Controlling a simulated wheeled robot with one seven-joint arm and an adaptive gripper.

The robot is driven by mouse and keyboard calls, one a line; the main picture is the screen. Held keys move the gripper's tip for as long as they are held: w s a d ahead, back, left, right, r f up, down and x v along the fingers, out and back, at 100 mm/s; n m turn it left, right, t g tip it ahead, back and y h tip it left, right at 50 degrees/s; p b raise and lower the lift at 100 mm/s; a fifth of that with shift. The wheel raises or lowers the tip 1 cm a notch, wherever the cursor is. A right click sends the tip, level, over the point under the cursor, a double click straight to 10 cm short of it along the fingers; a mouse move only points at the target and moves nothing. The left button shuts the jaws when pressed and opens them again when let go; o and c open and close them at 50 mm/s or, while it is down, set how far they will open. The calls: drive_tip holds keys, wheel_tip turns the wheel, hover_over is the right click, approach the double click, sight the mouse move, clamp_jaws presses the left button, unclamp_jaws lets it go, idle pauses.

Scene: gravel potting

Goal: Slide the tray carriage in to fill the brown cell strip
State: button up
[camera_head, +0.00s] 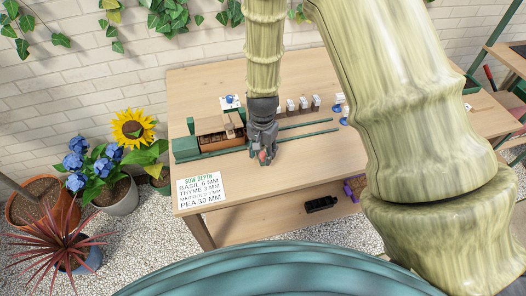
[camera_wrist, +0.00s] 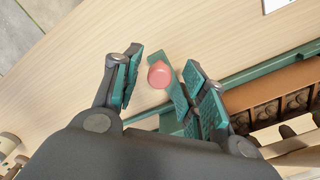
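The brown cell strip (camera_wrist: 290,82) lies along a green rail at the right of the wrist view, with a row of dark square cells. In the head view the green-framed unit with a brown top (camera_head: 218,131) stands on the left of the table. A round pink knob (camera_wrist: 159,74) sits on a flat green bar (camera_wrist: 164,58) beside the rail. My gripper (camera_wrist: 163,66) is open, its teal-padded fingers on either side of the knob with gaps visible. In the head view my gripper (camera_head: 264,154) is at the unit's right end and hides part of the carriage.
Two green rails (camera_head: 309,134) run right across the table. Several small white packets (camera_head: 303,103) and blue-topped items (camera_head: 339,103) stand behind them. A sow-depth sign (camera_head: 201,190) lies at the front left. The table front (camera_head: 290,172) is clear. Potted plants stand left.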

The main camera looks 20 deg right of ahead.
drive_tip(key=shift+r, duration=0.15)
wheel_tip(320, 180, up, 12)
idle(0.8)
drive_tip(key=shift+s+d, duration=0.1)
idle(0.4)
